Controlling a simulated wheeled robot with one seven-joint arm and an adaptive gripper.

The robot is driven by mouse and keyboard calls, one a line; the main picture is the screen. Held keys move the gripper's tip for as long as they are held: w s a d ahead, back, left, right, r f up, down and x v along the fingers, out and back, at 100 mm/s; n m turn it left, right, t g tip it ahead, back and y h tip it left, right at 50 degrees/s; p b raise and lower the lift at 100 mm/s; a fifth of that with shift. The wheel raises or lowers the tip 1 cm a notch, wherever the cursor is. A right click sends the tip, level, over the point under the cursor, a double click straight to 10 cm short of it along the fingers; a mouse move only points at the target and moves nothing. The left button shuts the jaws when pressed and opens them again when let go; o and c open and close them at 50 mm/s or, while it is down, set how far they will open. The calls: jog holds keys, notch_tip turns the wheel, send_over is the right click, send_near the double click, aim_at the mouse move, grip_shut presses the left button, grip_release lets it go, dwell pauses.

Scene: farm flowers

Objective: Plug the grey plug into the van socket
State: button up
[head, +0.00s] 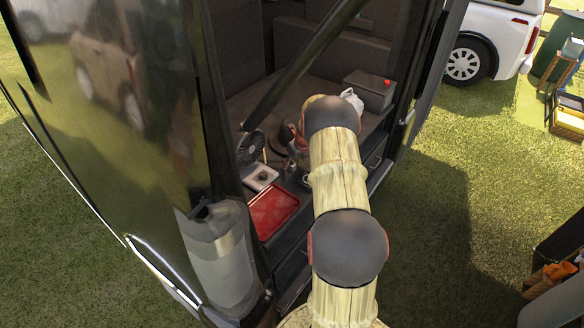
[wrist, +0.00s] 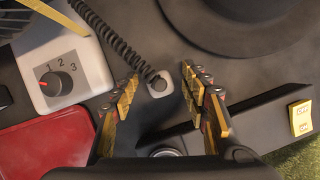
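In the wrist view a small light-grey plug (wrist: 157,86) sits at the end of a black coiled cord (wrist: 118,45). My gripper (wrist: 161,75) is open, one finger on each side of the plug. Gaps show between the plug and both fingers; its height relative to the fingertips is hard to judge. A dark round part (wrist: 168,152) shows low between the fingers, partly hidden; I cannot tell whether it is the van socket. In the head view my arm reaches into the van and hides the gripper, plug and cord.
A white dial box (wrist: 68,75) and a red tray (wrist: 45,148) lie left of my gripper. A dark bar with a yellow label (wrist: 300,117) is at right. In the head view a fan (head: 250,148) and a grey box (head: 370,92) flank my arm. The van's door frame (head: 420,75) is close.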

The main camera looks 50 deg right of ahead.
jog(key=c, duration=1)
jog(key=shift+r, duration=0.1)
jog(key=shift+r+p, duration=0.5)
jog(key=shift+r, duration=0.05)
notch_tip(320, 180, up, 2)
jog(key=shift+r+p, duration=0.25)
jog(key=shift+p, duration=0.55)
jog(key=shift+s+a+r+p, duration=0.85)
jog(key=shift+s+a+r, duration=0.7)
jog(key=shift+s, duration=0.25)
jog(key=shift+s+a+r+p, duration=0.8)
jog(key=shift+s+a+r, duration=0.7)
jog(key=shift+s, duration=0.25)
jog(key=shift+s+a+r+p, duration=0.85)
jog(key=shift+s+a+r, duration=0.7)
jog(key=shift+s, duration=0.25)
jog(key=shift+d, duration=0.1)
